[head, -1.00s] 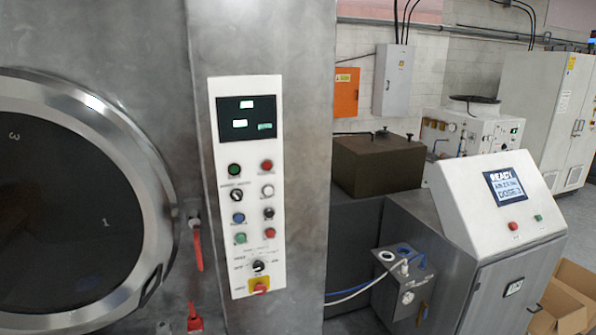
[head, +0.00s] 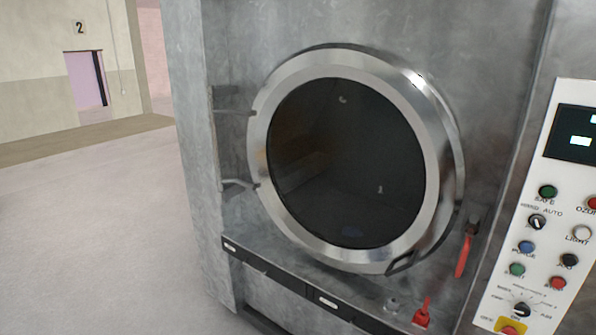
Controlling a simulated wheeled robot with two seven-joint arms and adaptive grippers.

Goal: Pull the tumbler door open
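The round tumbler door (head: 446,150) is on the front of the grey metal washer, in the middle of the head view. It has a wide steel ring and dark glass, and it looks shut. Two hinge arms (head: 236,184) join it to the washer on its left side. A small dark handle (head: 401,262) sits on the ring's lower right. A red lever (head: 464,254) hangs just right of the ring, and a second red lever (head: 422,312) is below it. Neither of my grippers shows in this view.
A white control panel (head: 520,255) with buttons and a dial is at the right edge. A ledge (head: 290,284) runs along the washer below the door. Open floor (head: 90,230) lies to the left, with a wall and a doorway (head: 84,78) beyond.

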